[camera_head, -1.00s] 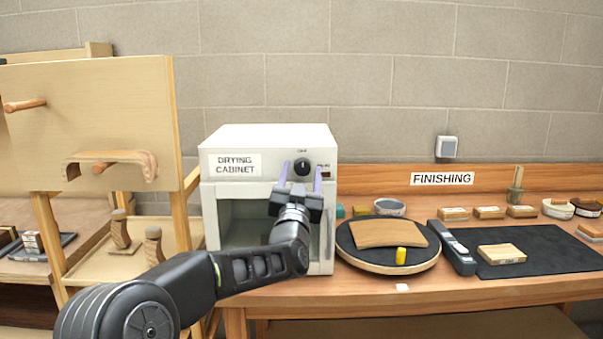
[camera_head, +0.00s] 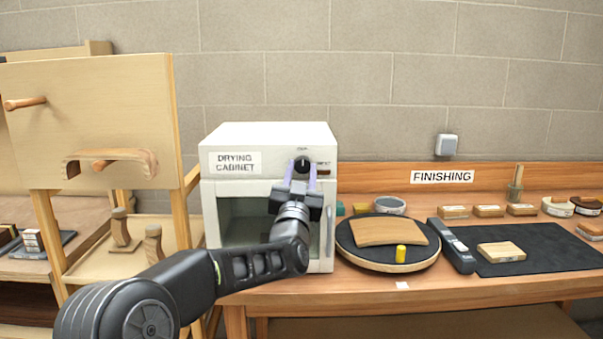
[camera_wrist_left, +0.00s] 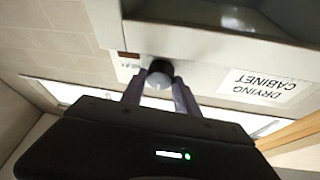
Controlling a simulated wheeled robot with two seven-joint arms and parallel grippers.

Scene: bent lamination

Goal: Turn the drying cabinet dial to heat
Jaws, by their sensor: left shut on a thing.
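The drying cabinet (camera_head: 262,133) is a white box with a glass door and a "DRYING CABINET" label. Its black dial (camera_head: 302,163) is at the upper right of the front panel, with small lettering above and to its right, too small to read surely. My left gripper (camera_head: 302,173) is shut on the dial, its two purple-grey fingers on either side of it. In the left wrist view the dial (camera_wrist_left: 159,75) shows as a round knob with a pale face between the fingertips. My right gripper is not in view.
A round turntable (camera_head: 362,258) with a curved wooden panel and a yellow cylinder stands right of the cabinet. A dark mat (camera_head: 555,255) with a wooden block lies further right. A wooden stand (camera_head: 110,110) with a curved piece is close on the left.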

